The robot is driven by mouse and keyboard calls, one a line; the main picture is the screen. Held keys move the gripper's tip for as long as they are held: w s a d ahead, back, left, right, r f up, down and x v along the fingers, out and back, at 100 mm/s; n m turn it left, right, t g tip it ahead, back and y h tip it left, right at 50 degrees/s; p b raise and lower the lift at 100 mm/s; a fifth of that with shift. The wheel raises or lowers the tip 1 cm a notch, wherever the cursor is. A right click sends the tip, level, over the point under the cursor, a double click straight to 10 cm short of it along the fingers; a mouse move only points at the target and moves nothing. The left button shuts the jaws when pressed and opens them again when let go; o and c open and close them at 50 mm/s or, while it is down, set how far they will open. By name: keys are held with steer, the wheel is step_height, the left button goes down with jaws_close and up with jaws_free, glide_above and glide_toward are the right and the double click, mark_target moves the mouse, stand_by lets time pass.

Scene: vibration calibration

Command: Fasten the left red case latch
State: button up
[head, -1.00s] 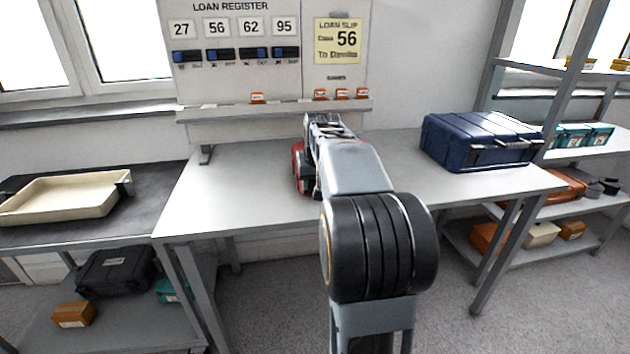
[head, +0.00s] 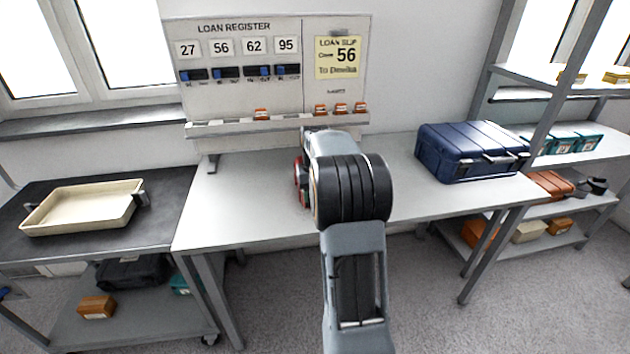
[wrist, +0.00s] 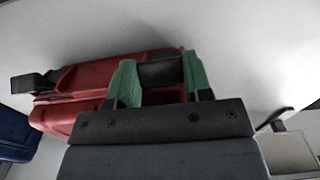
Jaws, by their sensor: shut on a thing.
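The red case (head: 298,180) stands on the grey bench, mostly hidden behind my arm in the head view. In the wrist view the red case (wrist: 85,88) lies beyond my gripper (wrist: 158,82). My gripper's two green fingers are shut on a dark latch (wrist: 160,73) at the case's edge. Another black latch (wrist: 35,82) sticks out from the case on the left of the wrist view. Whether the held latch lies flat against the case cannot be told. My gripper is hidden by my own arm in the head view.
The grey bench (head: 235,215) is clear around the case. A blue case (head: 470,150) stands on its right. The loan register board (head: 245,60) rises behind, with a ledge. A beige tray (head: 85,205) sits on the dark cart at left. Shelves stand at right.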

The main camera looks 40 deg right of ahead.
steer(key=shift+w+p, duration=0.1)
steer(key=shift+p, duration=0.25)
steer(key=o, duration=0.9)
step_height(320, 180, up, 14)
steer(key=shift+w+f+p, duration=0.1)
steer(key=shift+w+p, duration=0.05)
steer(key=shift+p, duration=0.95)
steer(key=shift+d, duration=0.1)
